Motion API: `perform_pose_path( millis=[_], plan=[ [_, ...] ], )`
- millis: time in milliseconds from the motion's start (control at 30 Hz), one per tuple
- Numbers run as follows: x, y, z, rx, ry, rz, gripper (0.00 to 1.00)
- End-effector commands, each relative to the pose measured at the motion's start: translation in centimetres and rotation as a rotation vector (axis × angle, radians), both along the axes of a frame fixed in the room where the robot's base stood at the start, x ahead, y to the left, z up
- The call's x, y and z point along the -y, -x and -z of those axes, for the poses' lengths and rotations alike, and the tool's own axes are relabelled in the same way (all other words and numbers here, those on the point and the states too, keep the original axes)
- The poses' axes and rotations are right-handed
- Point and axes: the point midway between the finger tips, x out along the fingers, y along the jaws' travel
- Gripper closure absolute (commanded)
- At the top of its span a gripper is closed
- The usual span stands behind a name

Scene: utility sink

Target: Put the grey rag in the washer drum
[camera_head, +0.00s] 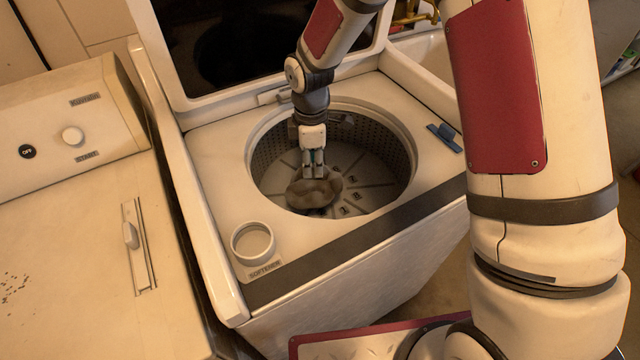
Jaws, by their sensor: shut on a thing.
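The grey rag (314,192) is a crumpled, brownish-grey lump in the opening of the washer drum. My gripper (314,174) points down into the drum and is shut on the rag. The rag appears above the drum floor, though its exact height is hard to tell. The washer drum (383,160) is a round tub with a perforated wall and a ribbed floor. The top-loading washer's lid stands open at the back. My fingertips are partly hidden by the rag.
A softener cup (253,243) sits at the washer's front left corner. A blue clip-like object (445,136) lies on the washer top at right. Another machine with a knob (73,136) stands close at left. The raised lid (225,50) is behind my arm.

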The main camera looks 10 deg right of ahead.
Motion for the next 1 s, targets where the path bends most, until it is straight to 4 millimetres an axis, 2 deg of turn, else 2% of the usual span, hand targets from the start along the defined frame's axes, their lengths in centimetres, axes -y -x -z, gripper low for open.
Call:
perform_pose_path(
  millis=[100, 367, 600, 1000],
  plan=[
    [0.0, 0.1, 2.2, -0.004, 0.001, 0.001, 1.00],
    [0.0, 0.0, 4.3, -0.001, 0.001, 0.001, 1.00],
    [0.0, 0.1, 7.3, -0.002, 0.001, 0.001, 1.00],
    [0.0, 0.0, 7.9, 0.000, 0.000, 0.001, 1.00]
  ],
)
